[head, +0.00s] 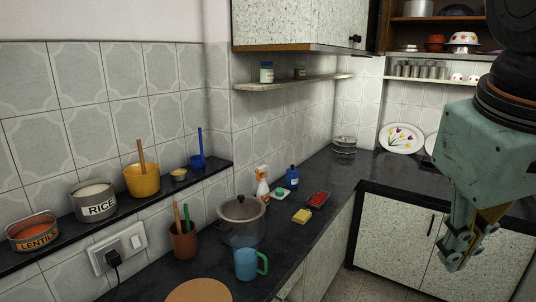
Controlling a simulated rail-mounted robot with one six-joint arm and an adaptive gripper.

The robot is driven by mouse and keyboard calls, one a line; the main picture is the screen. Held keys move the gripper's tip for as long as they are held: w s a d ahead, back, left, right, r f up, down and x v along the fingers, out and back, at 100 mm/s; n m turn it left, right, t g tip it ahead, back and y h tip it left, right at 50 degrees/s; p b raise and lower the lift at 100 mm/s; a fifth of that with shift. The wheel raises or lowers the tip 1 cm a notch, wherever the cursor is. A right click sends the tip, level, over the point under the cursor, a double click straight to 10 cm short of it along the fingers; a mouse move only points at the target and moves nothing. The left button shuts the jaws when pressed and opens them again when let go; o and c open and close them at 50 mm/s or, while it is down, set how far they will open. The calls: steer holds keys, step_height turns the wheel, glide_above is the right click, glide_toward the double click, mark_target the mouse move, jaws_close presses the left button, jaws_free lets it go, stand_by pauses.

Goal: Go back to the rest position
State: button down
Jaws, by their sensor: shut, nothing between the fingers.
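My gripper (455,260) hangs at the right of the head view, fingers pointing down, shut and empty. It is in the air in front of the white speckled cupboard doors (390,222), well apart from the counter items. My teal wrist hides part of the back right corner. Several steel tumblers (425,72) stand in a row on a small shelf at the back right, left of my wrist.
The dark counter (318,228) holds a teal mug (250,264), a lidded pot (242,218), a spray bottle (262,188) and a yellow sponge (301,216). A ledge (118,220) at left carries labelled tins. Open floor (350,285) lies below, left of my gripper.

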steer(key=s+a+f+m+y, duration=0.1)
steer(key=s+a+f, duration=0.3)
steer(key=s+a, duration=0.2)
steer(key=shift+s+a+f+t+y, duration=0.2)
steer(key=shift+s+f+t+y, duration=0.2)
steer(key=shift+s, duration=0.25)
steer(key=shift+r, duration=0.1)
